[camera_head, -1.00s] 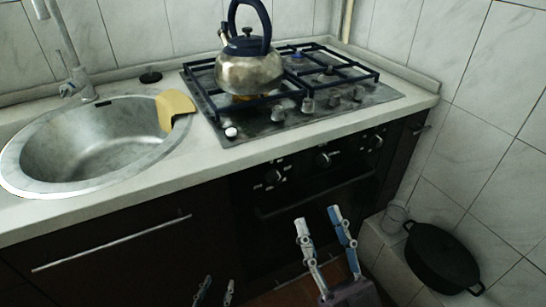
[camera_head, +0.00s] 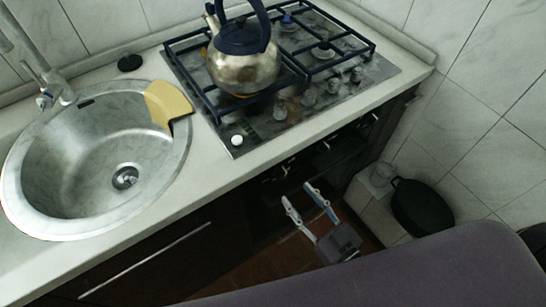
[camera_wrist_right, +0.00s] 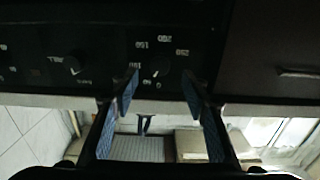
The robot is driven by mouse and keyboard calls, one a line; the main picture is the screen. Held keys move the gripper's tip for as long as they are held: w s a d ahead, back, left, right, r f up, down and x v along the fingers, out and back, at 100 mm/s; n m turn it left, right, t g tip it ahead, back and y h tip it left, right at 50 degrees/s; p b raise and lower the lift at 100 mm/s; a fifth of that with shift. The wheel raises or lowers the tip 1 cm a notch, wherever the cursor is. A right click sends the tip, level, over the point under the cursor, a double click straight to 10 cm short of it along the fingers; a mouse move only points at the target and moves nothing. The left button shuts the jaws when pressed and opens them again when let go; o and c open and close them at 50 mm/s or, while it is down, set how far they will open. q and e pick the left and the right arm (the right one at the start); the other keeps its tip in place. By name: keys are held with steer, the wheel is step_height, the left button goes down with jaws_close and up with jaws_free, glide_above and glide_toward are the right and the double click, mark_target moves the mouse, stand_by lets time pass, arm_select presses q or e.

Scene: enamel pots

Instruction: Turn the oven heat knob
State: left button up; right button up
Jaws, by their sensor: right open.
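The dark oven front (camera_head: 268,217) is below the hob, with small knobs along its top panel; one oven knob (camera_head: 325,147) shows in the head view. My right gripper (camera_head: 300,196) is open and empty in front of the oven. In the right wrist view, a round black knob with printed numbers around it (camera_wrist_right: 157,69) appears between the open fingertips of my right gripper (camera_wrist_right: 160,94). I cannot tell the exact gap, and I see no contact. A second knob (camera_wrist_right: 73,66) shows left of it. My left gripper is not in view.
A metal kettle (camera_head: 242,68) stands on the gas hob (camera_head: 386,72), which has its own knobs. A steel sink (camera_head: 70,170) with a yellow cloth-like item (camera_head: 168,102) is left.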

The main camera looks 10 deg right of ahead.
mark_target(284, 177)
steer(key=shift+p+x, duration=0.3)
steer(key=shift+x, duration=3.25)
steer(key=c, duration=1.1)
steer(key=shift+r+n, duration=0.1)
steer(key=shift+n, duration=0.2)
steer(key=shift+n+p, duration=0.9)
steer(key=shift+n, duration=0.3)
steer(key=shift+c, duration=0.2)
steer(key=shift+n+p, duration=0.5)
steer(key=shift+n, duration=0.9)
